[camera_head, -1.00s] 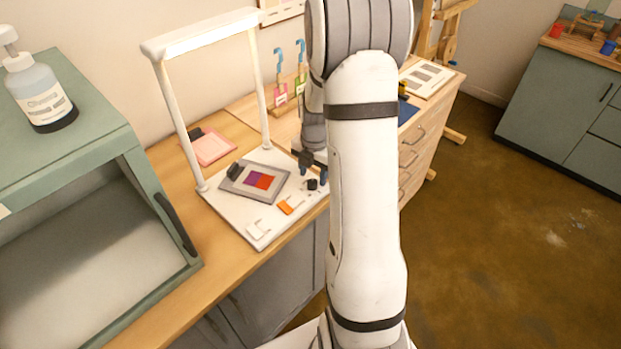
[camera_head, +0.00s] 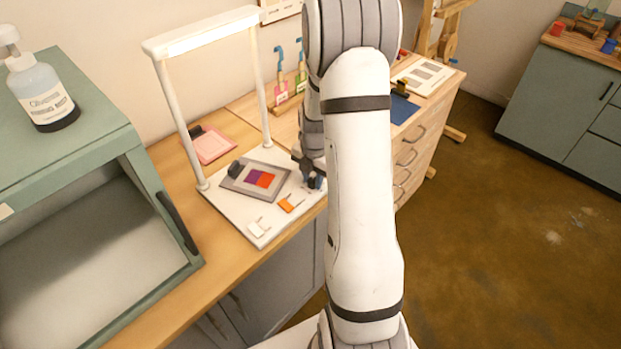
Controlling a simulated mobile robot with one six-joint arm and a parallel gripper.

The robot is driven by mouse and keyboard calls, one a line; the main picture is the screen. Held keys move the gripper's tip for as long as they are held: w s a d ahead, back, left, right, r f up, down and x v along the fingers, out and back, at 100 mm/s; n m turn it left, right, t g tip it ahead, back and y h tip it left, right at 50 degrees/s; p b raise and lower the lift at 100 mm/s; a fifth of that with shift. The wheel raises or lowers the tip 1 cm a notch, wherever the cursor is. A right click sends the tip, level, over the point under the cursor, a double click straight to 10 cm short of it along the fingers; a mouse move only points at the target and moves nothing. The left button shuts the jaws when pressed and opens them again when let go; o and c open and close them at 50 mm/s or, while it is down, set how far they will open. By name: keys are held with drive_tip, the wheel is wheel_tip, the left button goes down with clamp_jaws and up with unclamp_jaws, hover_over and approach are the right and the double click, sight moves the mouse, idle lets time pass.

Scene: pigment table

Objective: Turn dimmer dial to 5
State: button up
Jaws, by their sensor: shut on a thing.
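The white base board (camera_head: 238,215) of a lamp stand lies on the wooden table. In the earlier frame a small black dial shows at the board's right corner; now my gripper (camera_head: 313,184) covers that spot. My gripper points down and is shut on the dial, which is mostly hidden by the fingers. The dial's marks and pointer cannot be read. An orange switch (camera_head: 287,205) and a white switch (camera_head: 257,230) sit on the board to the left of my gripper.
A grey frame (camera_head: 243,188) with purple and orange swatches lies on the board. The white lamp arch (camera_head: 178,130) rises behind it. A green cabinet (camera_head: 150,200) with a bottle (camera_head: 42,95) stands left. A pink pad (camera_head: 213,147) lies behind.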

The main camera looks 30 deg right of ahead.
drive_tip(key=shift+s, duration=0.1)
drive_tip(key=shift+c, duration=0.8)
drive_tip(key=shift+a, duration=0.2)
drive_tip(key=shift+d+m+b, duration=0.25)
drive_tip(key=shift+m+b, duration=0.2)
drive_tip(key=shift+m, duration=0.05)
drive_tip(key=m+b, duration=0.2)
drive_tip(key=m, duration=0.1)
drive_tip(key=shift+f, duration=0.15)
drive_tip(key=m+b, duration=0.1)
drive_tip(key=m, duration=0.2)
drive_tip(key=shift+m+b, duration=0.3)
drive_tip(key=shift+b, duration=0.05)
drive_tip(key=m+b, duration=0.1)
drive_tip(key=m, duration=0.2)
drive_tip(key=shift+m, duration=0.4)
drive_tip(key=m+b, duration=0.2)
drive_tip(key=m, duration=0.4)
drive_tip(key=m+b, duration=0.1)
drive_tip(key=m, duration=0.5)
drive_tip(key=shift+s+f+m+b, duration=0.1)
drive_tip(key=shift+m+b, duration=0.2)
drive_tip(key=m+b, duration=0.1)
drive_tip(key=m, duration=0.4)
drive_tip(key=shift+g, duration=0.3)
drive_tip(key=m, duration=0.6)
drive_tip(key=shift+m+b, duration=0.35)
drive_tip(key=shift+m, duration=0.05)
drive_tip(key=m, duration=1.2)
drive_tip(key=shift+b, duration=0.35)
